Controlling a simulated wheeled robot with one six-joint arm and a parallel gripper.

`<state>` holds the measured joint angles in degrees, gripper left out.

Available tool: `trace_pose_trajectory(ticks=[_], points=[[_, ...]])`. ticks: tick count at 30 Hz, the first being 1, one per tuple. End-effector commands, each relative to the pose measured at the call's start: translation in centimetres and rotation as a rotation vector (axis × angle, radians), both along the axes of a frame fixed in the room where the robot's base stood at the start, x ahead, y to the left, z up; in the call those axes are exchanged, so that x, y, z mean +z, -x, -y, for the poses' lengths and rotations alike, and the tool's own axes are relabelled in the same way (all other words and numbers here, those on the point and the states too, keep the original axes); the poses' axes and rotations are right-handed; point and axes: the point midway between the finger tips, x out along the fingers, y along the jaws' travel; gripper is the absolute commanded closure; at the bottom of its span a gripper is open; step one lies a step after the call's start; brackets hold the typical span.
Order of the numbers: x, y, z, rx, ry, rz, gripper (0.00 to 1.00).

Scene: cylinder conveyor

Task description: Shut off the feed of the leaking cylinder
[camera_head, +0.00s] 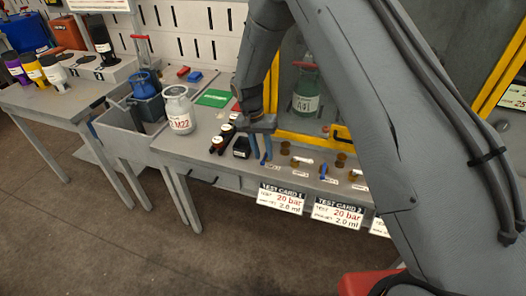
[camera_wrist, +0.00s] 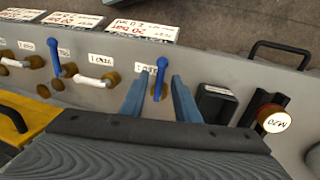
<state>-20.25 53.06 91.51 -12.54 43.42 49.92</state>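In the head view a green cylinder (camera_head: 306,92) with a red top stands behind the bench in a yellow frame, partly behind my arm. A grey-white cylinder labelled M22 (camera_head: 179,112) stands to the left. No leak can be made out. In the wrist view, several brass valves line the bench, with blue and white levers. One blue lever (camera_wrist: 160,76) lies between the fingers of my gripper (camera_wrist: 158,98), apart from both. A second blue lever (camera_wrist: 55,58) and a white lever (camera_wrist: 95,83) are to its left. My gripper (camera_head: 261,148) is open and empty over the bench.
Test cards (camera_head: 282,198) hang on the bench's front edge. A black block (camera_wrist: 216,102) and a lying cylinder marked M20 (camera_wrist: 274,119) are beside the gripper. A side table (camera_head: 60,100) holds coloured cylinders.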

Motion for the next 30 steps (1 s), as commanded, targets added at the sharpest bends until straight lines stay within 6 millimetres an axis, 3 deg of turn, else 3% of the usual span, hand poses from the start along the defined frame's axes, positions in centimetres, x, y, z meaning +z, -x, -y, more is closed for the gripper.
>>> trace_pose_trajectory(ticks=[2, 7, 20, 30], points=[[0.0, 0.0, 0.0, 0.000, 0.000, 0.000, 0.73], [0.0, 0.0, 0.0, 0.000, 0.000, 0.000, 1.00], [0.0, 0.1, 0.2, 0.058, -0.001, 0.000, 1.00], [0.0, 0.4, 1.0, 0.308, 0.000, 0.001, 1.00]])
